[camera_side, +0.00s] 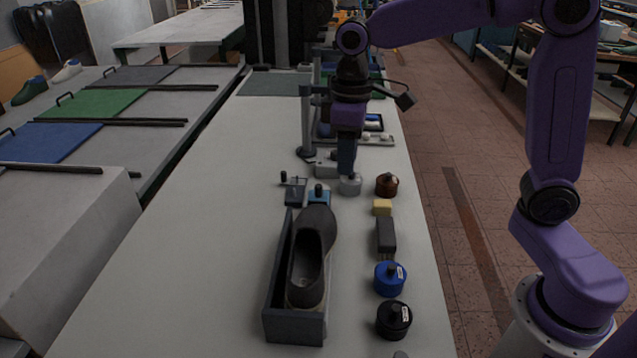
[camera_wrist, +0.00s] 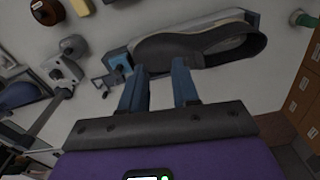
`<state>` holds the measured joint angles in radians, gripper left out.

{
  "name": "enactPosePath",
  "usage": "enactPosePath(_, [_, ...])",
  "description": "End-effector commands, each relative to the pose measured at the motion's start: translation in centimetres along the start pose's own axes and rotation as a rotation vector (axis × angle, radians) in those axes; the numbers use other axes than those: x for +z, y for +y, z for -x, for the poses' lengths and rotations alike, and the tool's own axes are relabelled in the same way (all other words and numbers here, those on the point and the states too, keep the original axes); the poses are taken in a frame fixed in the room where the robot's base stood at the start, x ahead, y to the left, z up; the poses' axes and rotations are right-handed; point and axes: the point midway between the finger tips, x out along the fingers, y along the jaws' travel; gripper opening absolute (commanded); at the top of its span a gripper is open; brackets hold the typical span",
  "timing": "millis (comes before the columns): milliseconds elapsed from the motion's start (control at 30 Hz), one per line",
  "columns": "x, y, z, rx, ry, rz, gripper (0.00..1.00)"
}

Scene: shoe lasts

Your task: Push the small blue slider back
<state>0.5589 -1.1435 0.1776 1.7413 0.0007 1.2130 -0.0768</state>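The small blue slider (camera_side: 319,198) has a dark knob on top and sits at the far end of the dark tray (camera_side: 278,285), by the shoe (camera_side: 318,222). In the wrist view the blue slider (camera_wrist: 115,57) shows beyond the left fingertip, next to one end of the shoe (camera_wrist: 195,45). My gripper (camera_side: 347,170) points down, beyond and right of the slider in the side view. In the wrist view its two blue fingers (camera_wrist: 158,75) are apart with nothing held between them. I cannot tell whether a finger touches anything.
A dark block with a lever (camera_side: 294,191) stands left of the slider. A grey knobbed jar (camera_side: 350,186), brown jar (camera_side: 387,186), yellow block (camera_side: 382,208), brush (camera_side: 385,236), blue tin (camera_side: 389,279) and black tin (camera_side: 393,321) stand right. The table's left side (camera_side: 190,240) is clear.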

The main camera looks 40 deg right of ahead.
Motion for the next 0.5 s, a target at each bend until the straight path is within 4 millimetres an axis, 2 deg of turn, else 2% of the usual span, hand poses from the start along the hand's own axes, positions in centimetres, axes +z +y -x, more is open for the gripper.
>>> enactPosePath(33, [-1.5, 1.4, 0.2, 0.001, -0.001, -0.037, 0.30])
enactPosePath(200, [-5.1, 6.3, 0.7, 0.001, -0.006, -0.145, 0.30])
enactPosePath(400, [-7.2, 10.8, 1.0, 0.001, -0.010, -0.238, 0.30])
enactPosePath(500, [-7.6, 11.9, 1.0, 0.001, -0.010, -0.259, 0.30])
